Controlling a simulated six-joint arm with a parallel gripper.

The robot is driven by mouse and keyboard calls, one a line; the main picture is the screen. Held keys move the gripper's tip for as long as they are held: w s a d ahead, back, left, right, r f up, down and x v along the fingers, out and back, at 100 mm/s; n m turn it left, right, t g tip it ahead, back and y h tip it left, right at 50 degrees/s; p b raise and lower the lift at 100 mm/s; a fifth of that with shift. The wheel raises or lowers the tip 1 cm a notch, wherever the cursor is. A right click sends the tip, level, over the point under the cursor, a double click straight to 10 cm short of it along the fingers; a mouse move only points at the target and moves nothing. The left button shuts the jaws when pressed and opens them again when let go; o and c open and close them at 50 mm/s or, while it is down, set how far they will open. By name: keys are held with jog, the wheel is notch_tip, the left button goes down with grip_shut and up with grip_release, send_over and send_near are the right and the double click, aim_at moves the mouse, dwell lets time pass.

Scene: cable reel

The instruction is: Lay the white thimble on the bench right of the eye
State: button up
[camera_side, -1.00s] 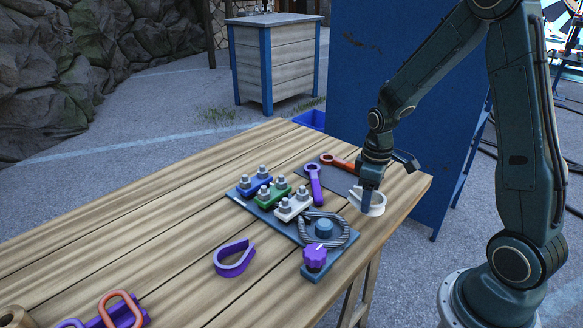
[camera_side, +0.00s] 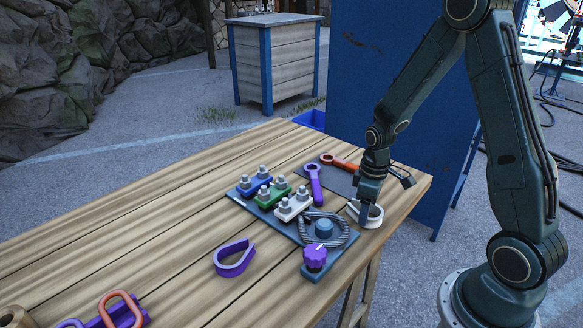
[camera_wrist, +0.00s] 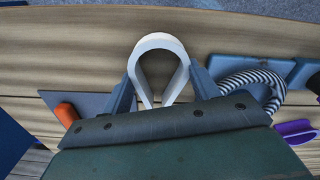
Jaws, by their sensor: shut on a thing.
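The white thimble (camera_side: 373,216) is a teardrop-shaped loop at the right of the bench, close to the grey rope eye (camera_side: 345,238). My gripper (camera_side: 367,207) is shut on it from above. In the wrist view the white thimble (camera_wrist: 158,43) shows between my two fingers (camera_wrist: 160,92), its round end pointing away from my wrist. It is at or just above the bench top; I cannot tell if it touches. The rope eye bends around a blue post (camera_side: 323,228) on the blue-grey board (camera_side: 290,226). In the wrist view part of the striped rope (camera_wrist: 262,80) shows right of my fingers.
Blue, green and white clamps (camera_side: 273,192) with bolts sit on the board, with a purple knob (camera_side: 315,256) at its near end. Purple and orange wrenches (camera_side: 340,162) lie behind. A purple thimble (camera_side: 234,258) lies left of the board. Bare wood (camera_side: 180,215) is at left.

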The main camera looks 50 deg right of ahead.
jog(key=shift+f, duration=0.1)
jog(key=o, duration=1.1)
notch_tip(320, 180, up, 12)
dwell(0.4)
jog(key=shift+r, duration=0.2)
